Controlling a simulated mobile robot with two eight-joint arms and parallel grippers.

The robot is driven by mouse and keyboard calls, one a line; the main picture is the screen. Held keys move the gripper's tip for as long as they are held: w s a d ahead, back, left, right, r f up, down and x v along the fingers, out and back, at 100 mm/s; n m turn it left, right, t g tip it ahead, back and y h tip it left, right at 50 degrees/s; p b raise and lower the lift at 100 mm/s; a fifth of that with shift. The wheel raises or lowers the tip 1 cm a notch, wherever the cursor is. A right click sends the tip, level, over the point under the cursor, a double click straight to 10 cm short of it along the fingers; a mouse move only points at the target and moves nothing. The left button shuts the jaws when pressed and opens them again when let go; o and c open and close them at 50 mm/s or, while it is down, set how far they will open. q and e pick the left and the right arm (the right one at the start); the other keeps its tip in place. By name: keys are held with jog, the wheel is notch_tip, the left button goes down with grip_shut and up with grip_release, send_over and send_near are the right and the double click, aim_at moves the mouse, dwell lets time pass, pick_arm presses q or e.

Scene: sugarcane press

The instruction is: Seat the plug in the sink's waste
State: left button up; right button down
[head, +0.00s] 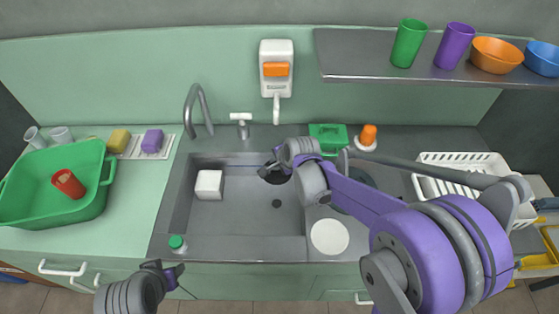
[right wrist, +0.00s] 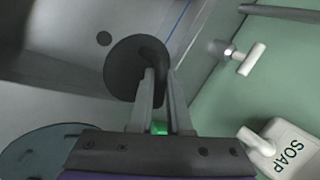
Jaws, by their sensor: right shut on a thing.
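The plug is a dark round disc with a raised grip; it shows in the right wrist view (right wrist: 122,70) and partly in the head view (head: 275,178). My right gripper (right wrist: 152,85) is shut on the plug's grip and holds it over the back of the sink basin (head: 235,225). The waste is a small dark hole in the basin floor (head: 276,203); in the right wrist view it lies left of the plug (right wrist: 104,38), uncovered. My left gripper (head: 170,273) is low at the counter's front edge, empty as far as I see; its jaw gap is unclear.
A tap (head: 198,108) stands behind. A white plate (head: 329,237) lies right of the basin. A green tub (head: 50,208) holds a red cup.

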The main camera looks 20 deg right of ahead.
notch_tip(320, 180, down, 19)
jog(key=b, duration=1.2)
jog(key=shift+r, duration=0.2)
pick_arm(q)
notch_tip(320, 180, down, 16)
jog(key=s+b, duration=0.1)
jog(key=s, duration=0.1)
jog(key=shift+s+r+g+b, duration=0.15)
jog(key=shift+s+g+b, duration=0.15)
jog(key=shift+g+b, duration=0.1)
pick_arm(e)
jog(key=shift+f, duration=0.9)
pick_arm(q)
jog(key=shift+f+b, duration=0.35)
jog(key=shift+f, duration=0.05)
pick_arm(e)
jog(key=shift+f, duration=0.4)
